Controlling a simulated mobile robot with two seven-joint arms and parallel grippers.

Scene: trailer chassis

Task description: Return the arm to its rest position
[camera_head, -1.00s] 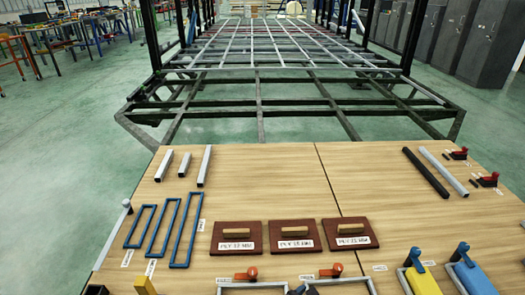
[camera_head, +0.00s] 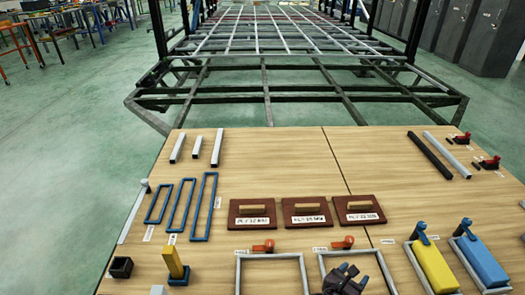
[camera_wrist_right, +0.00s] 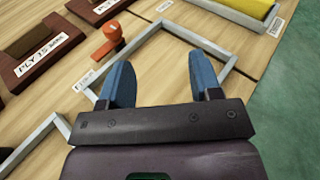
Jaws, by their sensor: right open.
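My right gripper (camera_head: 343,280) is at the bottom edge of the head view, over the front of the wooden table (camera_head: 270,160). In the right wrist view, its two blue fingers (camera_wrist_right: 160,77) stand apart with nothing between them. They are seen over a grey rectangular frame (camera_wrist_right: 228,68); I cannot tell the height of the gap. The same frame (camera_head: 388,272) shows partly behind the gripper in the head view. My left gripper is not in view.
Brown plywood boards (camera_head: 305,222) lie behind. Blue frames (camera_head: 204,205) lie left. The trailer chassis (camera_head: 266,90) stands beyond the table.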

